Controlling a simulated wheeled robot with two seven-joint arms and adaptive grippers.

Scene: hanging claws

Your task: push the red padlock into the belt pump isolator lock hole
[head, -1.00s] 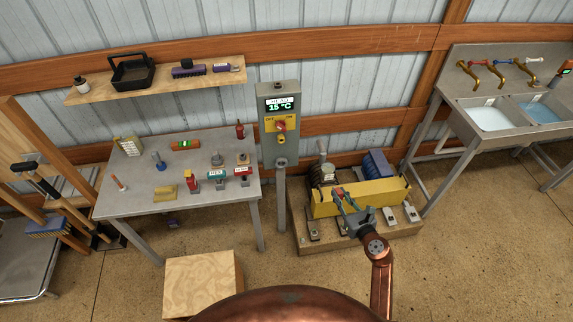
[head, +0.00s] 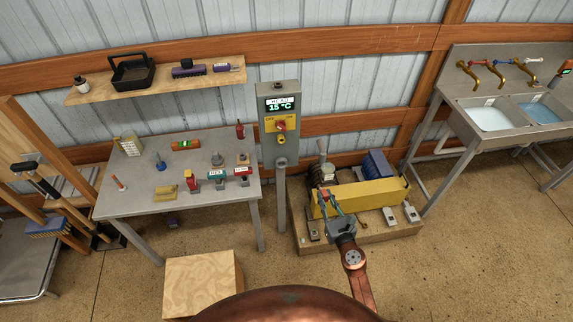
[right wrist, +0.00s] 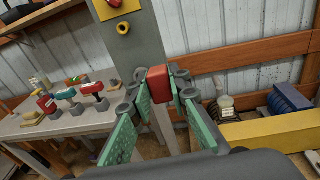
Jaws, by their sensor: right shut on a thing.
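My right gripper (head: 328,205) is shut on the red padlock (head: 325,194), in front of the yellow guard. In the right wrist view the padlock (right wrist: 160,86) sits between the green finger pads (right wrist: 147,95); its lower part is hidden. The isolator (head: 279,125) is a grey box on a post, with a display reading 15 °C, a red knob (head: 280,126) on a yellow plate and a yellow lock ring (head: 281,139) below. The ring also shows in the right wrist view (right wrist: 123,28), up and left of the padlock and apart from it. My left gripper is not in view.
A grey workbench (head: 135,200) with several red and teal items stands left of the post. The yellow guard (head: 370,195) and blue motor (head: 376,164) stand on a wooden base to the right. A wooden box (head: 203,284) sits in front. A sink (head: 490,118) is far right.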

